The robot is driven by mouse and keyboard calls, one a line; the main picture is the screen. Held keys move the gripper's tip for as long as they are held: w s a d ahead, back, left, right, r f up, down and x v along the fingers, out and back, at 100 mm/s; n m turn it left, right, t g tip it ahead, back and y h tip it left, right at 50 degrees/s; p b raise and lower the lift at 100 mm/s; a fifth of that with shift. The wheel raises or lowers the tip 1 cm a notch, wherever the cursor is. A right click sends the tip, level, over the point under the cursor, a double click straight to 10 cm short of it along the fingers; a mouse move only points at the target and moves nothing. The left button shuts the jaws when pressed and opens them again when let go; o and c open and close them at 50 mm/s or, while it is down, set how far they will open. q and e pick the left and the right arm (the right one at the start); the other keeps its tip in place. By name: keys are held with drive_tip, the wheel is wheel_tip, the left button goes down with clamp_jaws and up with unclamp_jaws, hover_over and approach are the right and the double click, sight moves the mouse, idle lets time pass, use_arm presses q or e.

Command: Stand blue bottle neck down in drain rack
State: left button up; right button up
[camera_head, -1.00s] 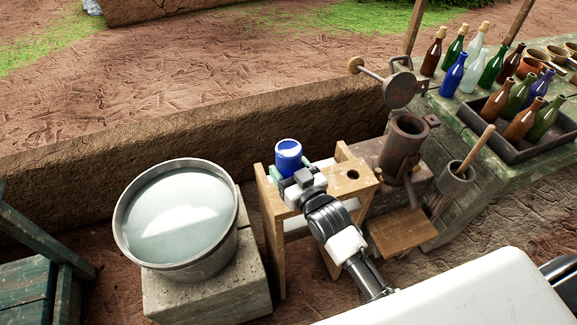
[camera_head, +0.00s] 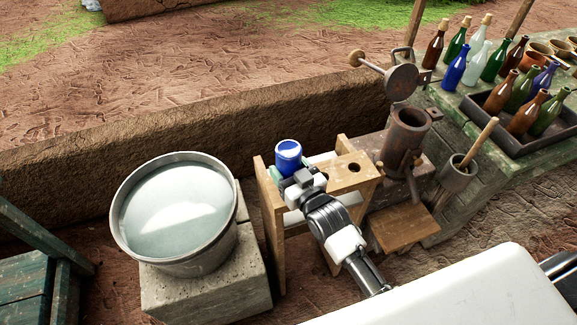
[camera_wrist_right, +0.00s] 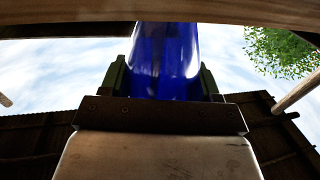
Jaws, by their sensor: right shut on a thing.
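My right gripper (camera_head: 288,180) is shut on the blue bottle (camera_head: 288,154). In the head view the bottle is bottom up at the left part of the wooden drain rack (camera_head: 344,178). Its neck is hidden below the gripper, so I cannot tell whether it is in a hole. An open round hole shows in the rack's top board on the right. In the right wrist view the blue bottle (camera_wrist_right: 165,65) is between the two fingers of my right gripper (camera_wrist_right: 166,80), and a wooden board (camera_wrist_right: 200,12) crosses in front of it. My left gripper is not in view.
A metal basin of water (camera_head: 176,262) stands on a stone block left of the rack. A rusty metal press (camera_head: 405,140) stands close on the right. Several bottles, a dark tray (camera_head: 520,152) and pots stand on the table at right.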

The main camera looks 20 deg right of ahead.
drive_tip(key=shift+f+b, duration=0.35)
drive_tip(key=shift+f, duration=0.2)
drive_tip(key=o, duration=1.1)
drive_tip(key=b+v, duration=0.1)
drive_tip(key=v, duration=1)
drive_tip(key=shift+w, duration=0.1)
